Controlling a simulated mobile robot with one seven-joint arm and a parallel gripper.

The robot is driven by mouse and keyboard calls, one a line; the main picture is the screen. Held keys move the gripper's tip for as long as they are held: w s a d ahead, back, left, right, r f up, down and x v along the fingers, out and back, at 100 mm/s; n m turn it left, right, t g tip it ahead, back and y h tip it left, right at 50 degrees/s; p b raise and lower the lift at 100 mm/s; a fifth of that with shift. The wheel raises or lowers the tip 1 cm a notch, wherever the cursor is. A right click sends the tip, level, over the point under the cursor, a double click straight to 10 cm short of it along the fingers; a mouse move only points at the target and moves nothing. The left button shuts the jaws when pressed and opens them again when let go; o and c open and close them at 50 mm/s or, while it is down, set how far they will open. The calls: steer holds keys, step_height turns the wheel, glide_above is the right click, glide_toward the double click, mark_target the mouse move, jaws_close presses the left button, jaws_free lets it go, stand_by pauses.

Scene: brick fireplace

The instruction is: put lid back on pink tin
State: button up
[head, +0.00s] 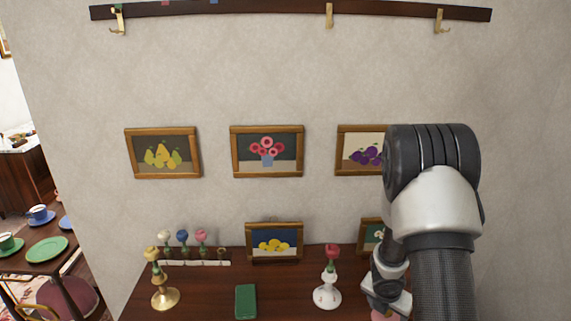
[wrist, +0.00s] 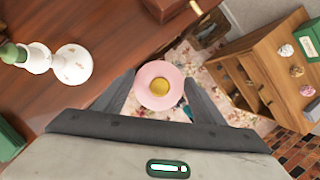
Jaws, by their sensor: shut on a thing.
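A round pink lid (wrist: 151,96) with a gold knob (wrist: 160,86) sits between the two fingers of my gripper (wrist: 160,98) in the wrist view, and the gripper is shut on it. In that view the lid appears against the rug past the edge of the wooden top. In the head view my gripper (head: 386,300) is low at the right, over the wooden top (head: 285,291), with a bit of pink (head: 381,316) below it at the bottom edge. I cannot tell whether that pink is the lid or the tin. I cannot make out the tin's body elsewhere.
A white candlestick (head: 327,296) stands left of my gripper, and a green box (head: 245,301) lies further left. A brass candlestick (head: 165,297) is at the far left. Framed pictures (head: 274,242) stand along the wall.

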steer(key=shift+s+a+r, duration=0.1)
steer(key=shift+a+r, duration=0.1)
steer(key=shift+r, duration=0.1)
steer(key=shift+w+a+f+m, duration=0.1)
steer(key=shift+w+a+m, duration=0.05)
steer(key=shift+w+m, duration=0.2)
steer(key=shift+a+m+g, duration=0.2)
steer(key=shift+m+g, duration=0.1)
steer(key=shift+m, duration=0.15)
steer(key=s+a+r+m+g+y, duration=0.1)
steer(key=a+r+m, duration=0.3)
steer(key=m, duration=0.4)
steer(key=s+a+r+m+g+y, duration=0.1)
steer(key=s+a+r+m+g, duration=0.2)
steer(key=m, duration=0.6)
steer(key=s+a+r+m+g+y, duration=0.1)
steer(key=s+a+r+m+g, duration=0.1)
steer(key=a+r+m, duration=0.3)
steer(key=a+m+g, duration=0.1)
steer(key=m, duration=0.2)
steer(key=shift+a+r+m, duration=0.15)
steer(key=shift+a+m, duration=0.1)
steer(key=shift+m, duration=0.05)
steer(key=shift+d, duration=0.15)
